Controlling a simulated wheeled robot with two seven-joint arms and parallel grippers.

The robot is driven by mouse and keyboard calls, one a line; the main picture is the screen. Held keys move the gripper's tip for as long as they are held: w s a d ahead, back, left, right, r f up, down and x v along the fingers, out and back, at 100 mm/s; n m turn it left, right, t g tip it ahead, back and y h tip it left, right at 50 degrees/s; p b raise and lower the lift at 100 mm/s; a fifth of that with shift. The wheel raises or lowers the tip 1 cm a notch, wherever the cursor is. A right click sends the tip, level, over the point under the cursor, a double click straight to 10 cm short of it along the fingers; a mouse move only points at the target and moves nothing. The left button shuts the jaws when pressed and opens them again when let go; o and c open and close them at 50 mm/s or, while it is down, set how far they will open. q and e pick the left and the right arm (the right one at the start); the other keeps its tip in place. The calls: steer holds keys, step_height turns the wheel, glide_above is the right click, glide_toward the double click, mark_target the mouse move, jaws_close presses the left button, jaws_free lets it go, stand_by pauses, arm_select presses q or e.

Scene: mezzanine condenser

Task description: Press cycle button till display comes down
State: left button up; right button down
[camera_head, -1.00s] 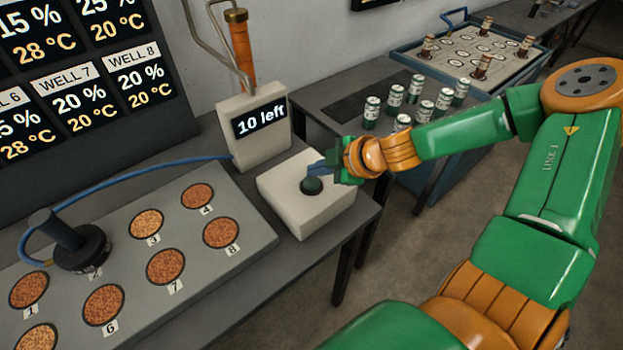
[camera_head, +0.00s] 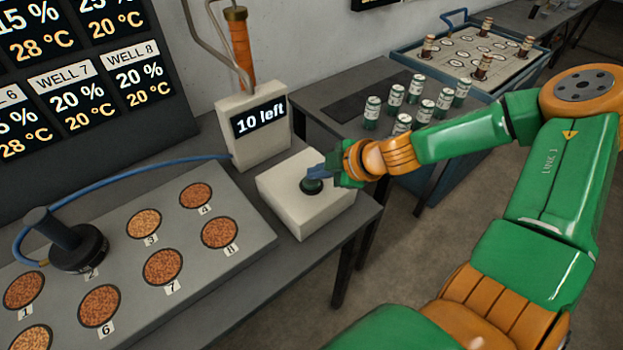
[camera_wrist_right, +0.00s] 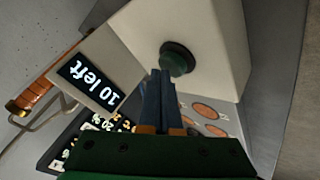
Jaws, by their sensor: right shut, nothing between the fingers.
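The cycle button is a dark green knob (camera_head: 312,185) on a white box (camera_head: 290,210) near the right end of the grey table. The display (camera_head: 260,117) on a white stand behind it reads "10 left". My right gripper (camera_head: 318,172) is shut and empty, its blue fingertips at the knob. In the right wrist view the fingertips (camera_wrist_right: 159,75) overlap the knob's edge (camera_wrist_right: 177,60); I cannot tell whether they touch it. The display also reads "10 left" in the right wrist view (camera_wrist_right: 91,80). My left gripper is out of view.
A grey plate (camera_head: 235,265) with several numbered wells lies left of the box, with a black-handled tool (camera_head: 80,250) on well 2. A blue hose (camera_head: 130,168) runs to the stand. Several cans (camera_head: 415,88) stand on the table behind, and a tray (camera_head: 405,55) holds bottles.

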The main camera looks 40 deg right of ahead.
mark_target(317, 182)
steer(key=shift+f+b, duration=0.35)
steer(key=shift+f, duration=0.05)
steer(key=shift+r, duration=0.15)
stand_by(0.4)
steer(key=shift+r+p, duration=0.9)
steer(key=shift+p, duration=0.15)
step_height(317, 182, up, 5)
steer(key=p, duration=0.5)
steer(key=shift+r, duration=0.15)
